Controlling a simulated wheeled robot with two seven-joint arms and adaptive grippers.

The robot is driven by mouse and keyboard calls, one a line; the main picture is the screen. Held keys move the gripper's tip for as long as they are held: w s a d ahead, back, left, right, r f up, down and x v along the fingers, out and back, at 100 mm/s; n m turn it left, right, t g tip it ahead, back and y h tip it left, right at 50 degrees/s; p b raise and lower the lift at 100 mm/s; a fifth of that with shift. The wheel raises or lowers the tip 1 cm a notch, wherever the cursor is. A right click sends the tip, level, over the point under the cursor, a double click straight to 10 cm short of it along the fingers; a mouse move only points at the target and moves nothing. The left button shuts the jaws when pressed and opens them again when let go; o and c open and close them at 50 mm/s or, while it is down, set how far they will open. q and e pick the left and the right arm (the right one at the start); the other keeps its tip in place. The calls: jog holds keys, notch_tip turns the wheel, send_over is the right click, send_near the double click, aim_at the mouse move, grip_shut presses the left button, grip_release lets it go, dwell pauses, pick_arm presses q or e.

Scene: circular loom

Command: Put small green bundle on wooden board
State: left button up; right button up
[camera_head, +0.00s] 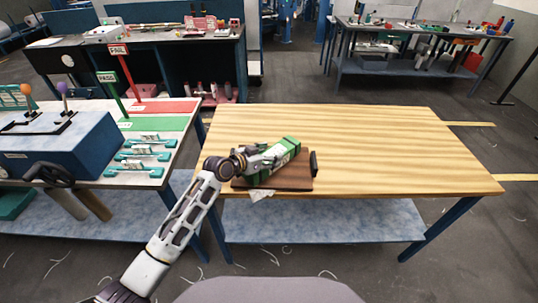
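The small green bundle (289,146) has a pale label or band on its side. It is at the dark brown wooden board (295,183) on the front part of the light wood table. My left gripper (268,158) reaches in from the lower left, over the board and against the bundle, and covers part of it. The fingers blend with the bundle, so I cannot tell whether they are closed on it, or whether the bundle rests on the board or is just above it. My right gripper is not in view.
A black upright piece (314,162) stands at the board's right end. A white scrap (260,195) sits at its front edge. The left table holds a blue machine (70,145) and several green-and-white pieces (140,156). The light table (400,150) is clear to the right.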

pick_arm(q)
jog(key=o, duration=0.4)
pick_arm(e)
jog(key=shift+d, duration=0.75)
pick_arm(q)
jog(key=shift+r, duration=0.1)
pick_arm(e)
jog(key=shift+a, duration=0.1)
pick_arm(q)
jog(key=shift+s+a+r, duration=0.1)
jog(key=shift+s+a, duration=0.1)
jog(key=shift+a, duration=0.05)
jog(key=shift+s+a+r, duration=0.25)
jog(key=shift+s+a, duration=0.1)
jog(key=shift+a, duration=0.05)
jog(key=v, duration=0.8)
jog(key=shift+s+a+r+b, duration=0.15)
jog(key=shift+s+a+b, duration=0.1)
jog(key=shift+s+b, duration=0.05)
jog(key=shift+s+a+r, duration=0.3)
jog(key=shift+s+a, duration=0.15)
jog(key=shift+s, duration=0.05)
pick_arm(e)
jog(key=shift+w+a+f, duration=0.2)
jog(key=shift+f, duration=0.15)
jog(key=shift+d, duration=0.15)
